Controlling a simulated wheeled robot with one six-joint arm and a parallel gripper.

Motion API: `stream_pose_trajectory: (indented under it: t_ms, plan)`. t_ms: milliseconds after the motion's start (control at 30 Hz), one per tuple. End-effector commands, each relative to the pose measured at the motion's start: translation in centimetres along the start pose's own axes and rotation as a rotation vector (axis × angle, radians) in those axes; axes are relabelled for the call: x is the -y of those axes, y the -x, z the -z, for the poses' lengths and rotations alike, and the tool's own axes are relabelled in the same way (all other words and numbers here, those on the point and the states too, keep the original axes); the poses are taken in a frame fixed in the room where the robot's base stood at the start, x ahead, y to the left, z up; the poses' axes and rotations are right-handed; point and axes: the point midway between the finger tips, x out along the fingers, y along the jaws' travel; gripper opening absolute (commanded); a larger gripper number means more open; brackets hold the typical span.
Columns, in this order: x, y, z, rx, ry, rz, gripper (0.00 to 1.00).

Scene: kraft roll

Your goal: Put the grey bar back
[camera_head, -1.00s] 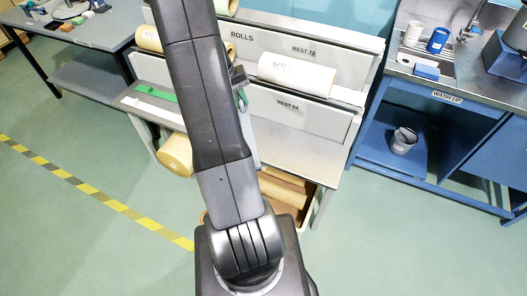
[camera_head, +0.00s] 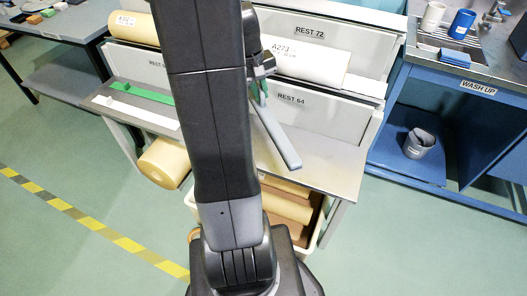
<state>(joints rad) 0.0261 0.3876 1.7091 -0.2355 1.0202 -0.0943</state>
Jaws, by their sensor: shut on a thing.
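The grey bar (camera_head: 278,138) is a long, thin light-grey piece, slanting down and right over the bench top (camera_head: 325,165). My gripper (camera_head: 260,92) is partly hidden behind my arm. Its green fingers show at the bar's upper end, and it is shut on the bar. I cannot tell whether the bar touches the bench. The panel marked REST 64 (camera_head: 330,118) stands just behind it. The panel marked REST 72 (camera_head: 350,36) is higher and further back.
A roll labelled A273 (camera_head: 325,68) lies in front of REST 72. Another roll (camera_head: 137,30) lies upper left. A roll (camera_head: 163,162) sticks out below the bench. A crate of rolls (camera_head: 322,233) stands underneath. Green strip (camera_head: 150,92) and white strip (camera_head: 135,112) lie left.

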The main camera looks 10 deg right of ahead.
Motion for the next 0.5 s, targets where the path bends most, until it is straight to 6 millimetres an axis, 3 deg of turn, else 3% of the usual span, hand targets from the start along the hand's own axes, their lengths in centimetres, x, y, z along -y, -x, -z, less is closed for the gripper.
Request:
stream_pose_trajectory:
  t_ms: [300,500]
  plan:
    - [1.6,-7.8,-0.1,0.008,0.002,0.001,0.00]
    - [2.4,-11.7,0.0,0.004,0.002,0.001,0.00]
